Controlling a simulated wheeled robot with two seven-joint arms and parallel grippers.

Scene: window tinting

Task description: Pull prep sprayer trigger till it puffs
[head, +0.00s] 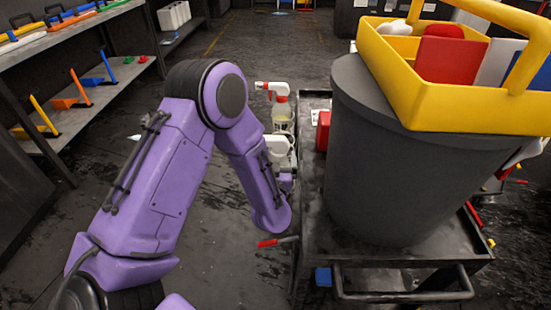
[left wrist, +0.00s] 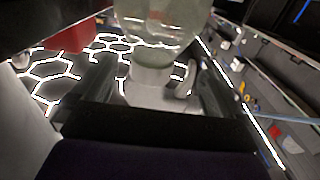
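My right gripper is not in view.
A dark cart (head: 330,262) carries a large grey bin (head: 405,165) with a yellow caddy (head: 470,110) on top. A red box (head: 323,130) sits on the cart near the bottles. Shelves with colored tools (head: 75,95) stand left; the floor between is mostly free.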

